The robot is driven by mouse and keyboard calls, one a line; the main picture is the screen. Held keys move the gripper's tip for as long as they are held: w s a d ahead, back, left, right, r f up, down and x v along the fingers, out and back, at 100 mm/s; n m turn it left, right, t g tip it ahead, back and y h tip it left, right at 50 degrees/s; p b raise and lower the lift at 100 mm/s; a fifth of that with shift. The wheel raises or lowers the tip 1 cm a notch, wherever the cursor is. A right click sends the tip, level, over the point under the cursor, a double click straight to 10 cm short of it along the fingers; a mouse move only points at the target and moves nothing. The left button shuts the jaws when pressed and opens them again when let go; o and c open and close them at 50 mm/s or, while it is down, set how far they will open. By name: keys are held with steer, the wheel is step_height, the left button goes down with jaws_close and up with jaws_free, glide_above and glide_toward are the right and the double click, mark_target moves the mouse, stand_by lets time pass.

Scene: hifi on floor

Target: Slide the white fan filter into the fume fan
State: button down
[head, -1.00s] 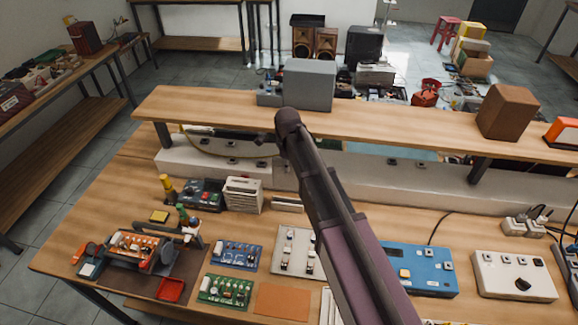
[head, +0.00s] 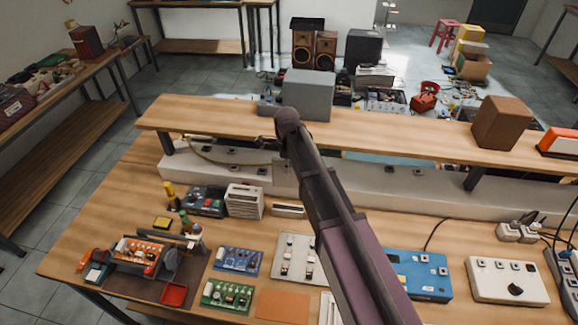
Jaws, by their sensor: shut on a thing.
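My arm crosses the middle of the head view up to a rounded joint over the back shelf. My gripper does not show, so what its jaws hold cannot be seen. No white fan filter can be picked out for certain. A small pale slatted piece (head: 287,210) lies on the bench left of my arm, and I cannot tell whether it is the filter. An off-white slatted box (head: 244,201) stands beside it. I cannot tell which thing is the fume fan.
The wooden bench (head: 130,220) holds a blue circuit board (head: 238,261), a green one (head: 227,295), a blue instrument (head: 418,275) and a white instrument (head: 507,281). A raised shelf (head: 390,127) at the back carries a grey box (head: 307,94) and a brown box (head: 502,122).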

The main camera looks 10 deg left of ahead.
steer(key=shift+r, duration=0.2)
stand_by(0.3)
steer(key=shift+a, duration=0.15)
steer(key=shift+a+f, duration=0.1)
steer(key=shift+a, duration=0.15)
steer(key=s+a+f+b, duration=0.1)
steer(key=s+a, duration=0.1)
steer(key=a, duration=0.5)
steer(key=s+a+f+b, duration=0.2)
steer(key=a, duration=0.6)
steer(key=shift+a, duration=0.25)
steer(key=shift+s+f, duration=0.1)
steer(key=shift+f, duration=0.1)
steer(key=shift+f+b, duration=0.55)
steer(key=shift+b, duration=0.2)
steer(key=shift+f, duration=0.2)
